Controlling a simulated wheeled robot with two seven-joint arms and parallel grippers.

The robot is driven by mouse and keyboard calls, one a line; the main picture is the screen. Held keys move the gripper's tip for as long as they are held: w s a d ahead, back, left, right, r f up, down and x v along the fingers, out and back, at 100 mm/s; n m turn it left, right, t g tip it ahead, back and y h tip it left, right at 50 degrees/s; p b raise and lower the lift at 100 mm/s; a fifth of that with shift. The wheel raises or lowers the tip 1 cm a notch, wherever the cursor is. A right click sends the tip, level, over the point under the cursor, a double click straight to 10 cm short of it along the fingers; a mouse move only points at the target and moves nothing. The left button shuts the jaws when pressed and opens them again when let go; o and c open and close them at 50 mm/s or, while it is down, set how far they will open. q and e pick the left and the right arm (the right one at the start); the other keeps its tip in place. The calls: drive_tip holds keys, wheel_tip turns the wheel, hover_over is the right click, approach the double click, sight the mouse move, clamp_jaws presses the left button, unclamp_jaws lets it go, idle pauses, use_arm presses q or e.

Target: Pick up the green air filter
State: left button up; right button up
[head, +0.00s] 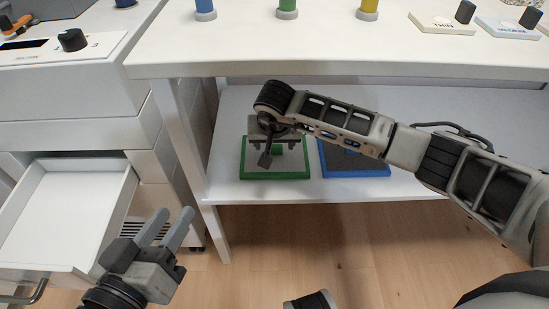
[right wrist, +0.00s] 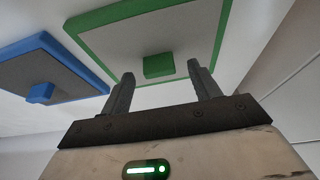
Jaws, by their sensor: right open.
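The green air filter (head: 275,176) lies on the lower shelf, a grey panel with a green frame. My left gripper (head: 174,212) is open and empty at the lower left, away from the filter.
A blue-framed filter (head: 352,174) lies right of the green one, with its blue handle (right wrist: 40,93) in the right wrist view. The white tabletop (head: 330,45) overhangs the shelf (head: 420,186). An open white drawer (head: 65,205) stands at the left.

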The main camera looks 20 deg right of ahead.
sight(275, 147)
drive_tip(key=shift+w+f, duration=0.15)
drive_tip(key=shift+f, duration=0.1)
clamp_jaws()
use_arm(q)
drive_tip(key=shift+w+r, duration=0.1)
drive_tip(key=shift+r, duration=0.25)
use_arm(e)
drive_tip(key=shift+r, duration=0.1)
